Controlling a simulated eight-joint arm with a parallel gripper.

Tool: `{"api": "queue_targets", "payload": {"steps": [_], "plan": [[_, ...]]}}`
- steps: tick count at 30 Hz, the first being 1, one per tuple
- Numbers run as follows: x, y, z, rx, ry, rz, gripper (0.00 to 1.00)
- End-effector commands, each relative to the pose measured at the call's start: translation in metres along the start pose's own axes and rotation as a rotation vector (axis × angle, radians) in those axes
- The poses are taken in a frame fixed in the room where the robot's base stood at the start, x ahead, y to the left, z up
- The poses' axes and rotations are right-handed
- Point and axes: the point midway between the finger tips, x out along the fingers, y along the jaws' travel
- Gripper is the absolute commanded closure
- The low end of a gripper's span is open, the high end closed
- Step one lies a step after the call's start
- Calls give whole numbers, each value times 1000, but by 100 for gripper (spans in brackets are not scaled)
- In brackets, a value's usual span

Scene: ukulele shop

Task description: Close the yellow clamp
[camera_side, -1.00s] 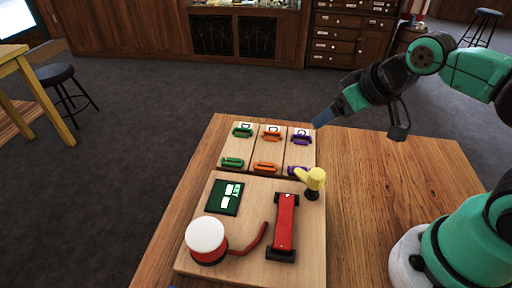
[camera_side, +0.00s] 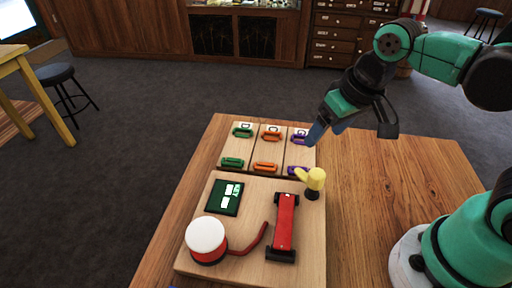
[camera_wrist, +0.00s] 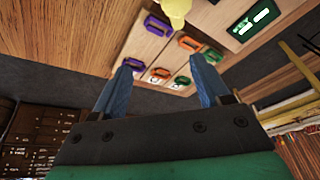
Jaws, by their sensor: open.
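The yellow clamp (camera_side: 316,180) stands on a dark post at the right edge of the wooden board (camera_side: 258,190). Its lever points left. In the wrist view the yellow clamp (camera_wrist: 175,13) shows at the top edge, partly cut off. My gripper (camera_side: 316,132) is above and behind the clamp in the side view, over the card marked G, and does not touch the clamp. In the wrist view my gripper (camera_wrist: 163,72) has its two blue fingers apart with nothing between them.
Cards with green (camera_side: 242,131), orange (camera_side: 270,135) and purple (camera_side: 299,138) handles lie behind the board. A dark green display (camera_side: 226,198), a white-topped red button (camera_side: 206,236) and a red bar (camera_side: 285,222) are on the board.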

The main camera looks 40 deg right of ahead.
Motion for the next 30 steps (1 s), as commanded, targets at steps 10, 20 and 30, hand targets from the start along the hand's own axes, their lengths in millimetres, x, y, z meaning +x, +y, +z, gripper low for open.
{"api": "queue_targets", "payload": {"steps": [10,20,30], "plan": [[8,-27,24,58,-325,57,31],[39,-26,34,58,-325,57,31],[58,-24,41,58,-324,56,31]]}}
